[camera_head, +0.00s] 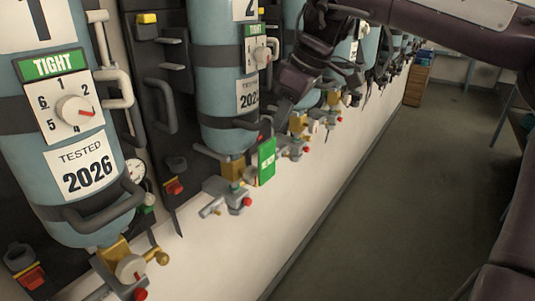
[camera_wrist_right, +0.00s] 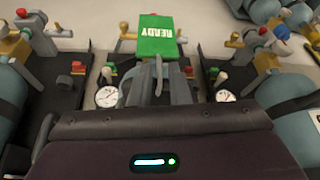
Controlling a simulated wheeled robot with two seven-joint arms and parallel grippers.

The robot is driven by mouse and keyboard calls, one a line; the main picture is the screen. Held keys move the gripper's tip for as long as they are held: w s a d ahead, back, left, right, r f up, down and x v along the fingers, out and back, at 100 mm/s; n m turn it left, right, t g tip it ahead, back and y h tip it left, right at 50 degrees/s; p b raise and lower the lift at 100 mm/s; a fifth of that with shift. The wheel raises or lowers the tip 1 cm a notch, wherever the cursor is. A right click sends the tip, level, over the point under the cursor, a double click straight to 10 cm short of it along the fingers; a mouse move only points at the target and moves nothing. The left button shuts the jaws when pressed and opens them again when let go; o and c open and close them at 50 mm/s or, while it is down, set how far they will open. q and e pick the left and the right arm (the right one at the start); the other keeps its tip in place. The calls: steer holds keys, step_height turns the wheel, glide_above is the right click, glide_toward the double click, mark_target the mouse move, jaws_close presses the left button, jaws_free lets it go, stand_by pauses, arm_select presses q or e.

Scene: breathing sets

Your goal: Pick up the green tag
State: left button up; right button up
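The green tag (camera_head: 266,161) is a flat, bright green plate with white lettering. It hangs beside the brass valve under the middle blue cylinder. In the right wrist view the green tag (camera_wrist_right: 157,37) reads READY upside down. My right gripper (camera_head: 271,128) reaches down to the tag's top edge. In the wrist view the right gripper's fingers (camera_wrist_right: 158,70) are close together at the tag's near edge, with a thin pale piece between them. Whether they clamp it is not clear. My left gripper is not in view.
Blue cylinders (camera_head: 62,120) with dials, labels and handles line a dark rack along the left. A pale ledge wall (camera_head: 300,215) runs below them. Gauges (camera_wrist_right: 107,96) and valves flank the tag. The floor (camera_head: 405,190) to the right is open, with a wooden box (camera_head: 417,85) farther back.

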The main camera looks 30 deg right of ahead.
mark_target(266, 150)
steer(key=p+x, duration=0.1)
steer(key=x, duration=0.3)
steer(key=shift+p, duration=0.3)
jaws_close()
steer(key=shift+r, duration=0.1)
